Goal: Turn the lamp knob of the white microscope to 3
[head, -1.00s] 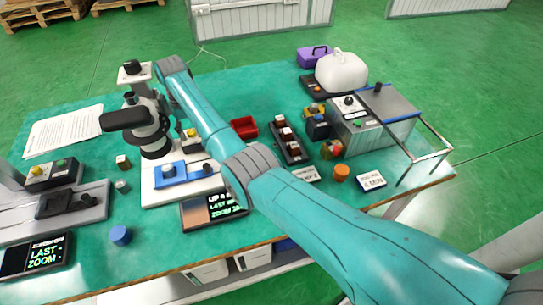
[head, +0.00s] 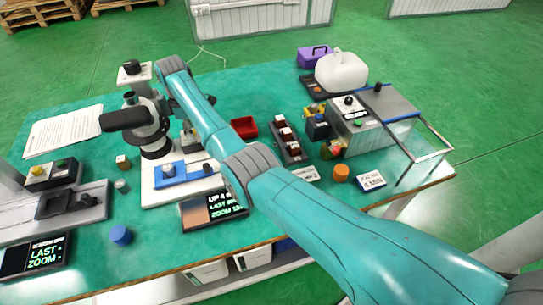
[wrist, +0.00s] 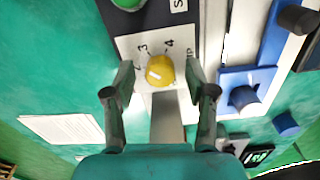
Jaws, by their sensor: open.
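The white microscope (head: 160,196) stands left of centre on the green table, with a black head (head: 126,118) and a blue stage piece (head: 174,171). In the wrist view, its yellow lamp knob (wrist: 160,71) sits on a pale plate with a printed 3 at upper left and 4 at upper right. A short pale mark shows on the knob; which number it points at is unclear. My gripper (wrist: 160,80) is open, one finger on each side of the knob, with gaps visible. In the head view, my gripper (head: 189,132) is small, partly behind my arm, and hides the knob.
The blue stage piece (wrist: 241,90) lies close right of my gripper in the wrist view. A paper sheet (head: 63,131) lies at left. A red tray (head: 244,127) is right of my arm.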

